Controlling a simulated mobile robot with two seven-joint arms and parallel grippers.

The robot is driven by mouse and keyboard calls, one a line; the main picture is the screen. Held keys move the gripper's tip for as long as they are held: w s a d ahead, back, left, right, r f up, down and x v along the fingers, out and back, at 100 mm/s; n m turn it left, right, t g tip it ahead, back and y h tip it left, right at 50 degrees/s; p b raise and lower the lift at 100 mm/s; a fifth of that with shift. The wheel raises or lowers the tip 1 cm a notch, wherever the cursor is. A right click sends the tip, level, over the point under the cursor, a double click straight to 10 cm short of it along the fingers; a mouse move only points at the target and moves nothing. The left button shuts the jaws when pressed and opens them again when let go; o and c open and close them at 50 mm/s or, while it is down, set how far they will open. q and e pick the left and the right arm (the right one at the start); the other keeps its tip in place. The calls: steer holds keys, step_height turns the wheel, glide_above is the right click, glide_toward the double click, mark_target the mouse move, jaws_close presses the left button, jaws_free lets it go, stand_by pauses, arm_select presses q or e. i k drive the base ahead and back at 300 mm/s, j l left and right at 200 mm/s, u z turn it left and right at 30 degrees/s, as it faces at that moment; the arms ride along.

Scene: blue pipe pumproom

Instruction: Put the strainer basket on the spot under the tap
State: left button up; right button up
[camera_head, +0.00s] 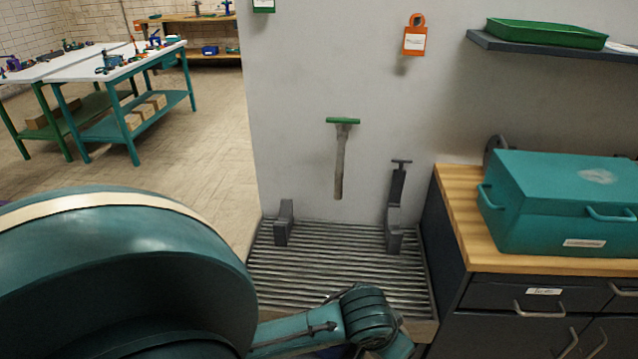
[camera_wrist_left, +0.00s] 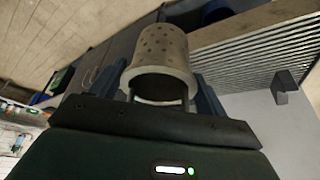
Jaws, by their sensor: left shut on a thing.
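The strainer basket (camera_wrist_left: 160,62) is a grey cup shape with small holes, seen in the left wrist view. My left gripper (camera_wrist_left: 162,86) is shut on it, with one dark finger on each side. The gripper and basket do not show in the head view, where only my left arm is seen. A grey upright piece with a green bar on top (camera_head: 340,160), possibly the tap, is at the wall. Below it lies a slatted grate (camera_head: 335,262). I cannot make out a marked spot on the grate. My right gripper is not in view.
Two dark brackets (camera_head: 283,224) (camera_head: 395,215) stand at the grate's back corners. A wooden-topped cabinet (camera_head: 455,225) with a teal toolbox (camera_head: 560,215) adjoins the grate on the right. A shelf (camera_head: 545,48) hangs above. The grate's middle looks clear; my arm covers its front.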

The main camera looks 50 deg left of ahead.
mark_target(334, 281)
steer(key=k+j, duration=0.25)
steer(key=k+j+z, duration=0.1)
steer(key=k+j, duration=0.15)
steer(key=j, duration=0.25)
steer(key=k+j, duration=0.1)
steer(key=j, duration=0.2)
steer(key=k+j+z, duration=0.15)
steer(key=j, duration=0.15)
steer(key=i, duration=0.7)
